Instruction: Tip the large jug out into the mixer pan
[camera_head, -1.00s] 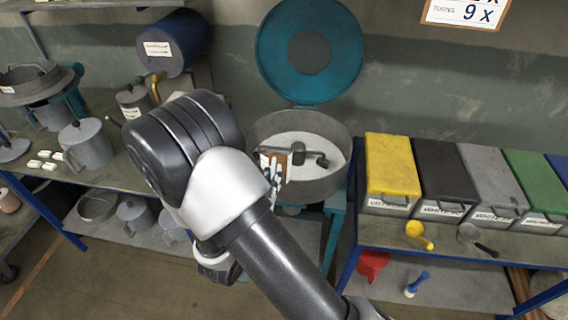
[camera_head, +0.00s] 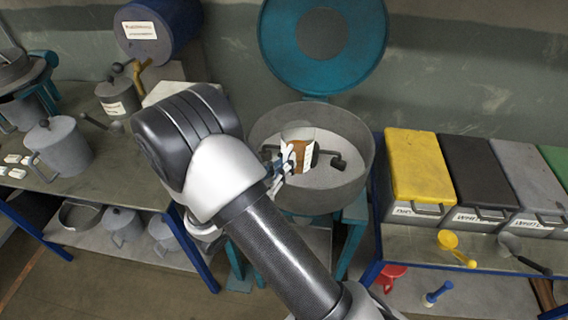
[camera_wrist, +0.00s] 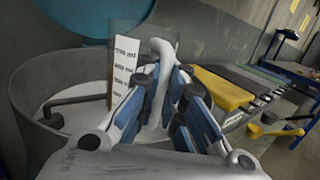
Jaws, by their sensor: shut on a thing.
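The large jug (camera_head: 298,132) is a clear vessel with a white label and brown content, held above the mixer pan. In the wrist view the clear jug (camera_wrist: 188,40) shows its printed label and a pale handle. My gripper (camera_wrist: 158,88) is shut on that handle; in the head view my gripper (camera_head: 285,165) is partly hidden by my arm. The mixer pan (camera_head: 355,192) is a round grey pan with dark mixing arms and a pale floor. Its wall also shows in the wrist view (camera_wrist: 35,90). I cannot tell whether anything leaves the jug.
The teal lid (camera_head: 365,45) stands raised behind the pan. Bins with yellow (camera_head: 418,165), black and grey lids stand to the right, with a yellow scoop (camera_head: 455,248) in front. A blue drum (camera_head: 160,30) and lidded grey cans (camera_head: 60,148) are on the left bench.

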